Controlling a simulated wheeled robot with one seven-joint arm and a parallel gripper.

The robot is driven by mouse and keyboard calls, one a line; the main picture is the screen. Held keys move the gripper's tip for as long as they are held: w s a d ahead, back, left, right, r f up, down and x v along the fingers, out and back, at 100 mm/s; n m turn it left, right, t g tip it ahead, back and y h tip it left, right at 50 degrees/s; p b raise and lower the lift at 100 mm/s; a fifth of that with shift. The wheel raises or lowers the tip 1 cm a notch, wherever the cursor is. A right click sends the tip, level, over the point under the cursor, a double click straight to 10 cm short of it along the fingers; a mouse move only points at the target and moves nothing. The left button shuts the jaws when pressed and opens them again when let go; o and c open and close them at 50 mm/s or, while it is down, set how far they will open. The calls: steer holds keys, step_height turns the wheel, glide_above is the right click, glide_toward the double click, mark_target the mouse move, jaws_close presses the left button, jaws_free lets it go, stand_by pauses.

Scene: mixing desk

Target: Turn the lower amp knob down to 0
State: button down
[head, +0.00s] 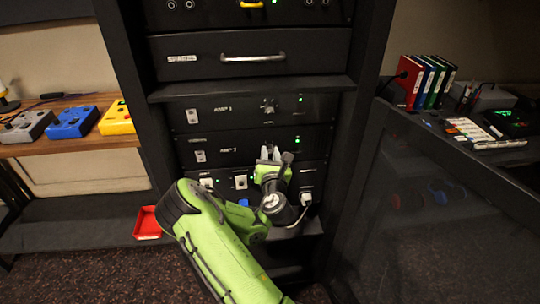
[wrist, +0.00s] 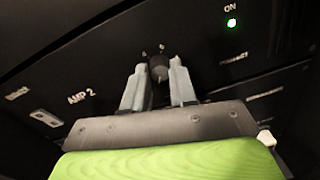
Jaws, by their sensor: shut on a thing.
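The lower amp, labelled AMP 2, is a black rack panel (head: 215,143) in the head view; its front also shows in the wrist view (wrist: 60,75). Its dark round knob (wrist: 158,72) sits between my fingertips in the wrist view. My gripper (head: 270,153) reaches up to the panel from below, shut on the knob, with one finger on each side. In the head view my gripper hides the knob. The knob's pointer is too dark to read. A green light (wrist: 232,22) marked ON glows at the right of the panel.
The upper amp (head: 240,112) with its own knob (head: 268,107) is just above. A panel with switches and plugs (head: 224,183) lies below, close to my arm. Rack posts stand on both sides. A red tray (head: 147,223) lies at lower left.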

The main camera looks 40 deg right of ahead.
steer(key=shift+f, duration=0.2)
stand_by(0.3)
steer(key=c, duration=0.9)
jaws_free()
steer(key=shift+r, duration=0.1)
steer(key=shift+a, duration=0.1)
